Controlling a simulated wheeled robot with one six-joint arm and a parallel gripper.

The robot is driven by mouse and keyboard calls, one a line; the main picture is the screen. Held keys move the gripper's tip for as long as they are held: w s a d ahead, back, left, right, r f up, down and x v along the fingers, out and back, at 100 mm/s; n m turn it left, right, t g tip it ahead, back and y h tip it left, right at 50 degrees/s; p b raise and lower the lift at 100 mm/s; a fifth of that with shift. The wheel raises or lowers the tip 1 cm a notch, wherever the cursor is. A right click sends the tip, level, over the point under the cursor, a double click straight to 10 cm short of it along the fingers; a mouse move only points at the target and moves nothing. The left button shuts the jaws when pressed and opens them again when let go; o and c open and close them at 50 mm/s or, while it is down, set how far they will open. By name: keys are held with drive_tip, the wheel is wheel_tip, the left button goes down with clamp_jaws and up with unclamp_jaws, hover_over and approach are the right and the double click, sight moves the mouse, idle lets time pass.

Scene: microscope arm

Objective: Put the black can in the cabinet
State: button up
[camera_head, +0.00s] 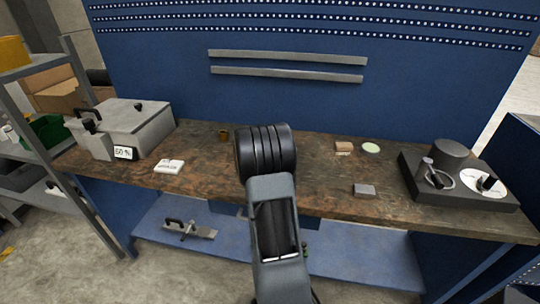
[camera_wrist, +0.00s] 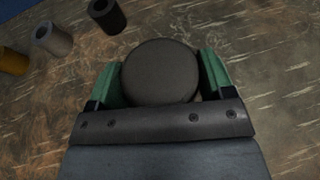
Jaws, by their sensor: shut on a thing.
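In the wrist view, my gripper (camera_wrist: 161,82) has its green fingers on both sides of a dark round can, which looks like the black can (camera_wrist: 160,70), seen from above. It is shut on this can, over the wooden bench top. Whether the can touches the wood I cannot tell. In the head view my own arm hides the gripper and the can. No cabinet can be made out for certain; a dark blue unit (camera_head: 520,155) stands at the right edge of the head view.
Black (camera_wrist: 106,15), grey (camera_wrist: 52,38) and brownish (camera_wrist: 12,59) cylinders stand at the upper left. On the bench (camera_head: 320,190) are a grey lidded machine (camera_head: 130,122), a white block (camera_head: 169,167), a grey block (camera_head: 364,190) and a black device (camera_head: 460,195). Left is a shelf rack (camera_head: 40,70).

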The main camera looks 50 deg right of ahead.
drive_tip(key=shift+f+b, duration=0.2)
drive_tip(key=shift+b, duration=0.15)
drive_tip(key=o, duration=1.1)
drive_tip(key=shift+o, duration=0.2)
drive_tip(key=shift+r, duration=0.15)
